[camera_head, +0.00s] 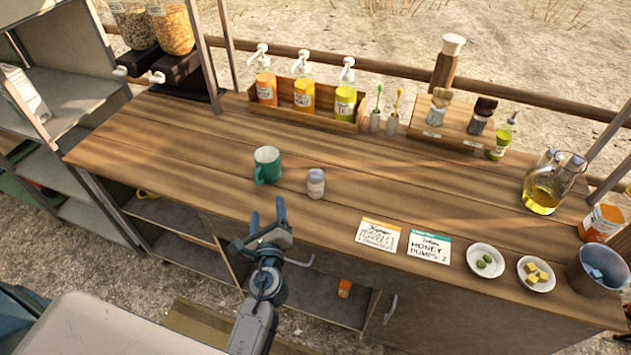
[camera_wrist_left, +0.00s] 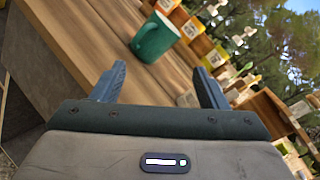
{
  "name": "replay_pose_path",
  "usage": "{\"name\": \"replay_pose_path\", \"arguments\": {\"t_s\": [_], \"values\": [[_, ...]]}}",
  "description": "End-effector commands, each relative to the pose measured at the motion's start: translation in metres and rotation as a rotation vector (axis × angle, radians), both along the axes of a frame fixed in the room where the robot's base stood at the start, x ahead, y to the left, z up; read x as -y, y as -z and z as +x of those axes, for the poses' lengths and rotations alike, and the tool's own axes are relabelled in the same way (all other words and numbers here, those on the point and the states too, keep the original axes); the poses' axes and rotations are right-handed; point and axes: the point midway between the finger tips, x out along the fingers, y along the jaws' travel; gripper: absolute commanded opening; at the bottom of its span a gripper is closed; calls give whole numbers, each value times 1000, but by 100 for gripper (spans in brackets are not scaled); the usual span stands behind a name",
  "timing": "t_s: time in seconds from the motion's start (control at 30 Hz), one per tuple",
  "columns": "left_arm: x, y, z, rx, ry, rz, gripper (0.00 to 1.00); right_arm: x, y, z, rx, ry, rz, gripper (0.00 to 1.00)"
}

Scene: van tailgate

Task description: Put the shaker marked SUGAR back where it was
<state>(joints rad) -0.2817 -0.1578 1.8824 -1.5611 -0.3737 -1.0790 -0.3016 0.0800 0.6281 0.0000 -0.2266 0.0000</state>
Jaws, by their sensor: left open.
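A small shaker (camera_head: 316,184) with a grey-violet cap stands upright on the wooden counter (camera_head: 215,150), right of a green mug (camera_head: 266,164). Its marking is too small to read. A wooden stand (camera_head: 425,128) at the back holds two shakers, one with a tan top (camera_head: 438,107) and one with a dark top (camera_head: 481,117); small labels on its front are unreadable. My left gripper (camera_head: 268,217) is open and empty at the counter's front edge, left of and nearer than the shaker. The left wrist view shows its spread fingers (camera_wrist_left: 158,88) with the mug (camera_wrist_left: 155,38) beyond. My right gripper is out of view.
A wooden box (camera_head: 330,123) of coloured pump bottles stands at the back, beside two cups with brushes. A tall mill (camera_head: 448,63) stands behind the stand. Two cards (camera_head: 428,246), two small dishes (camera_head: 485,260), an oil jug (camera_head: 545,190) and a bucket are to the right.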

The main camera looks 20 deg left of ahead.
Motion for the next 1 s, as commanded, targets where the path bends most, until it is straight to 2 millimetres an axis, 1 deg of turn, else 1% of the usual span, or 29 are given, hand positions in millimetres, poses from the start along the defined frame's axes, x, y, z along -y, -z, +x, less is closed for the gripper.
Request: {"name": "replay_pose_path", "arguments": {"t_s": [0.03,0.1,0.2,0.3,0.43,0.6,0.7,0.87,0.97,1.0], "values": [[18,-2,12,-27,61,128,68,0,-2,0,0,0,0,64],[40,-2,24,-66,138,299,68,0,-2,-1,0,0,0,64],[65,0,36,-107,222,481,68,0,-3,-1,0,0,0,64],[80,2,43,-131,273,591,68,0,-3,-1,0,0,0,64],[86,2,56,-142,297,643,68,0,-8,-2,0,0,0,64],[82,2,82,-142,297,645,68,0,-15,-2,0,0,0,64],[81,3,94,-143,297,644,68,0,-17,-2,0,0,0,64],[79,4,103,-143,296,642,68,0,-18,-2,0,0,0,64],[78,3,115,-142,294,642,68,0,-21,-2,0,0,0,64],[78,2,121,-140,294,641,68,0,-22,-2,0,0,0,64]]}}
